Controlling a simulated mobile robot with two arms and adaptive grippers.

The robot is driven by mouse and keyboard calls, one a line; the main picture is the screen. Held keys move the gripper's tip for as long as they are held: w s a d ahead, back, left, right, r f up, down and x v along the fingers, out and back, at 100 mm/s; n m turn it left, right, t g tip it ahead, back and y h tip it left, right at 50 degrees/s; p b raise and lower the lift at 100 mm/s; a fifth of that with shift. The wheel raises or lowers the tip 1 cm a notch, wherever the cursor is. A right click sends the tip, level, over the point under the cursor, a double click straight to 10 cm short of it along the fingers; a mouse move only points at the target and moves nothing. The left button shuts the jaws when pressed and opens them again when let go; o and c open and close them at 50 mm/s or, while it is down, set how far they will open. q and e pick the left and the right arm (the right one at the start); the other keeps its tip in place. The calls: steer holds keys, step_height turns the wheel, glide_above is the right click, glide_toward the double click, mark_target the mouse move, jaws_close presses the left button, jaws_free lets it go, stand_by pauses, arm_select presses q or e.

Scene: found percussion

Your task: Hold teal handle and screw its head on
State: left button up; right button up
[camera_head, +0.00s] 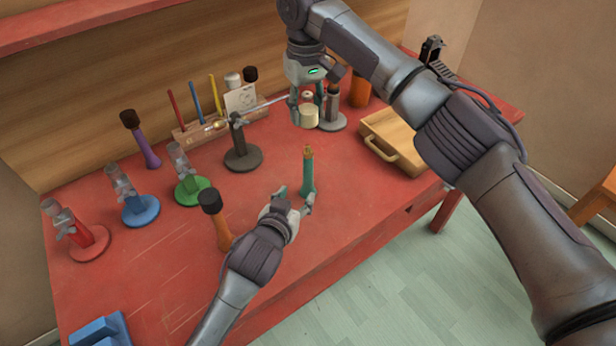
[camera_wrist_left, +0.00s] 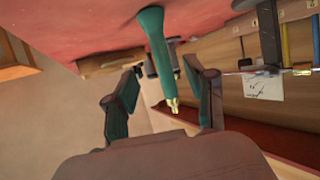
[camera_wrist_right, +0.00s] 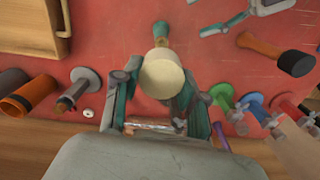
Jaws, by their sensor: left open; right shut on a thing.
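The teal handle (camera_head: 308,178) stands upright on the red table, with a bare brass threaded tip (camera_head: 308,154) on top. My left gripper (camera_head: 293,197) is open at the handle's near left side. In the left wrist view the handle (camera_wrist_left: 156,45) shows between the spread fingers (camera_wrist_left: 165,103), not clamped. In the right wrist view the cream head (camera_wrist_right: 162,76) covers part of the teal handle (camera_wrist_right: 160,32).
An orange mallet with a black head (camera_head: 210,202) stands left of my left gripper. A dark stand (camera_head: 243,158) is behind left, and a grey stand (camera_head: 332,122) is by my right gripper. A wooden tray (camera_head: 408,158) lies right. The table front near the handle is clear.

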mark_target(306, 181)
arm_select(q)
steer(key=x, duration=1)
steer(key=shift+w+d, duration=0.1)
steer(key=shift+w, duration=0.15)
jaws_close()
